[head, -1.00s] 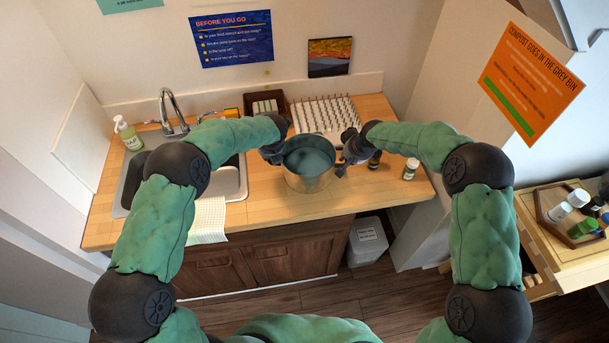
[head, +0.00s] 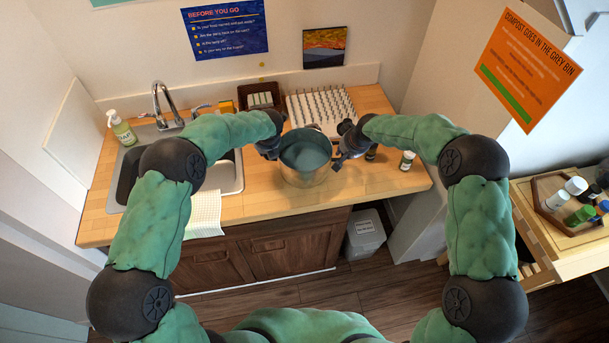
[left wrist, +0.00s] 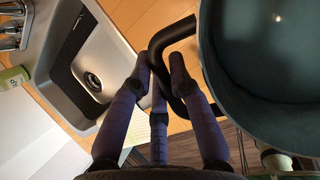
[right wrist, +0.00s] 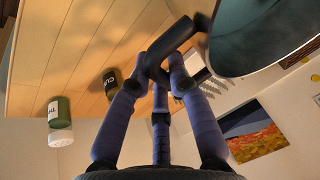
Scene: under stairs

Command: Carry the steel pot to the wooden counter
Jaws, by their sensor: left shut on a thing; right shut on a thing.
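The steel pot (head: 304,176) has a shiny outer wall, a dark teal inside and two black side handles. It is upright over the front middle of the wooden counter (head: 255,205). I cannot tell whether its base touches the wood. My left gripper (head: 268,148) is shut on its left handle (left wrist: 172,37), and the pot's rim also shows in the left wrist view. My right gripper (head: 343,154) is shut on its right handle (right wrist: 180,42). The pot's underside is hidden.
A sink (head: 127,178) with a soap bottle (head: 121,128) is at left, beside a draped cloth (head: 205,213). A white pegged rack (head: 320,105) and dark tray (head: 259,95) stand behind. Small jars (head: 407,160) are right of the pot. A bin (head: 365,235) stands below.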

